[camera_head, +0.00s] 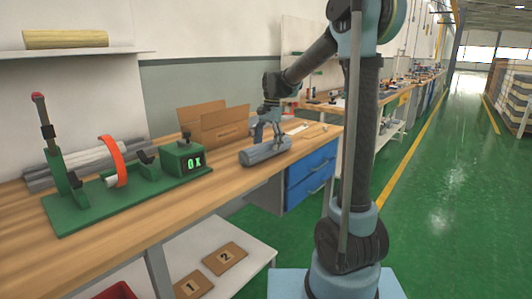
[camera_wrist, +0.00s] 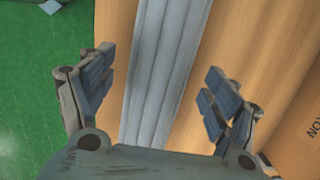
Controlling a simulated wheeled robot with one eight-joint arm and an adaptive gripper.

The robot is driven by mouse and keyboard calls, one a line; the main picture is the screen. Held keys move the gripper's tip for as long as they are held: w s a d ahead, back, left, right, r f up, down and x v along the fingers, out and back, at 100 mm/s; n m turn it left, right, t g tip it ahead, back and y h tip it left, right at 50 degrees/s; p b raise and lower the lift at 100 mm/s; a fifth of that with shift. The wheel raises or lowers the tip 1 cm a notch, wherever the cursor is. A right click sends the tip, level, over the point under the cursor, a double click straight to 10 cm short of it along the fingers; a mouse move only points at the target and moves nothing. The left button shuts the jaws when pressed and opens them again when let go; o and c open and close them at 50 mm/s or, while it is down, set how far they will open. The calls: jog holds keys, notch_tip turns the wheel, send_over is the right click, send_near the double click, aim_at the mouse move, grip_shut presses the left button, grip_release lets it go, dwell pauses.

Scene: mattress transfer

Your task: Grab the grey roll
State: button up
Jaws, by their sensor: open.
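The grey roll (camera_head: 265,151) lies on the wooden workbench (camera_head: 228,182), close to its front edge. In the wrist view the grey roll (camera_wrist: 168,62) runs lengthwise between my two fingers, with a gap on either side. My gripper (camera_head: 266,136) is just above the roll in the head view. The wrist view shows my gripper (camera_wrist: 158,88) open and empty, its fingers on opposite sides of the roll. I cannot tell how far the fingertips reach down beside it.
A cardboard box (camera_head: 217,124) stands behind the roll. A green fixture (camera_head: 135,185) with an orange ring (camera_head: 113,160) and a counter box is on the left. Grey rolls (camera_head: 75,167) lie behind it. A yellowish roll (camera_head: 66,39) rests on the wall shelf (camera_head: 125,51).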

jog(key=shift+s+f, duration=0.1)
jog(key=shift+f, duration=0.85)
jog(key=c, duration=1.4)
jog(key=shift+a+r, duration=0.1)
